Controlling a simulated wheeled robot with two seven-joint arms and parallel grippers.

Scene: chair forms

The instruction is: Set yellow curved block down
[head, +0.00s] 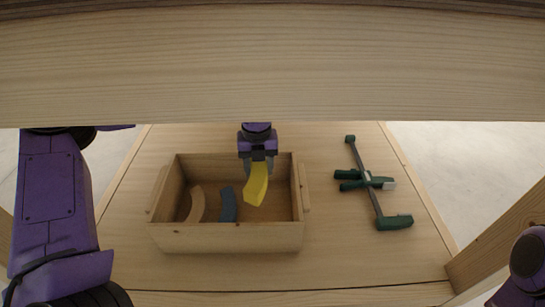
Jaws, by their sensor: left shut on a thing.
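The yellow curved block (256,186) hangs from my left gripper (257,168) in the head view. The gripper is shut on its upper end, fingers pointing down. The block is over the right part of a wooden box (225,238); whether it touches the box floor I cannot tell. A tan curved block (196,204) and a blue curved block (228,205) are in the box, to the left of the yellow one. Part of my right arm shows at the lower right edge; its gripper is out of view.
A green and grey clamp (366,180) lies on the wooden table (330,258) to the right of the box. A wide wooden beam (270,70) crosses the top of the view and hides what is behind it. The table front is clear.

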